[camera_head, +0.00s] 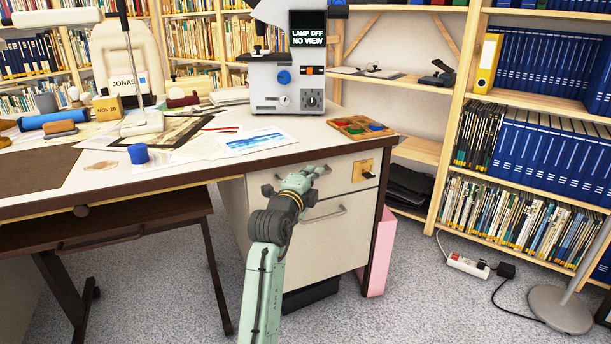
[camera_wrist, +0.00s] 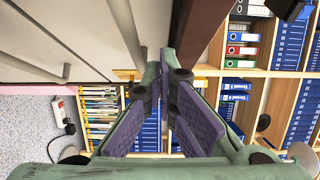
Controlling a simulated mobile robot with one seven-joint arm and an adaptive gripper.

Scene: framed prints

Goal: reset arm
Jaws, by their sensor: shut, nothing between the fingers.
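My arm rises from the bottom of the head view, and my green gripper (camera_head: 316,170) is in front of the desk's drawer cabinet (camera_head: 325,240). It is just below the desk top's front edge, pointing away and to the right. In the wrist view my gripper (camera_wrist: 164,75) shows its green fingers with purple pads drawn together. Nothing is held between them. The pale drawer fronts (camera_wrist: 70,35) lie to the upper left in the wrist view. From these frames I cannot tell whether the gripper touches the cabinet.
The desk top (camera_head: 200,165) carries papers, a blue cap-like piece (camera_head: 138,153), a microscope (camera_head: 285,75) and a wooden tray (camera_head: 360,127). A drawer handle (camera_head: 323,215) juts out near my arm. Bookshelves (camera_head: 455,110) stand at right. Carpet (camera_head: 400,310) is open at front right.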

